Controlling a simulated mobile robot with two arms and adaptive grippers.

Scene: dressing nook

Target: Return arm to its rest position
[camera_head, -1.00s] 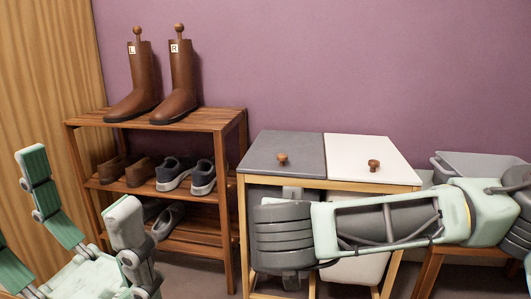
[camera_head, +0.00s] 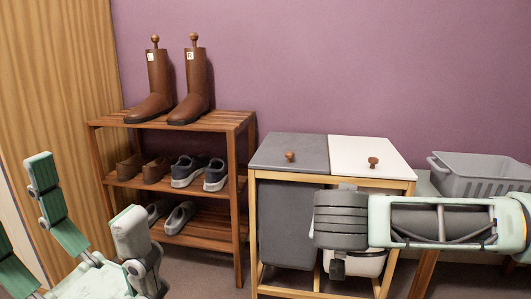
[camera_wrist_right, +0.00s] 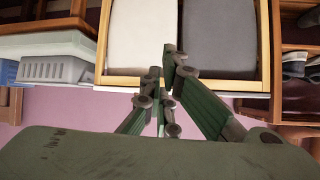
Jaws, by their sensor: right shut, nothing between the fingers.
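My right arm (camera_head: 430,222) reaches in from the right in the head view, across the front of the hamper stand. Its gripper is hidden behind the arm's end there. In the right wrist view my right gripper (camera_wrist_right: 163,64) is shut and empty, its green fingers close together and pointing toward the hamper's white and grey bins. My left gripper (camera_head: 86,186) is at the lower left of the head view, its fingers spread wide apart with nothing between them.
The hamper stand has a grey lid (camera_head: 290,153) and a white lid (camera_head: 368,157), both closed. Left of it stands a wooden shoe rack (camera_head: 240,205) with brown boots (camera_head: 195,90) on top and shoes below. A grey basket (camera_head: 480,175) sits on a bench at the right.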

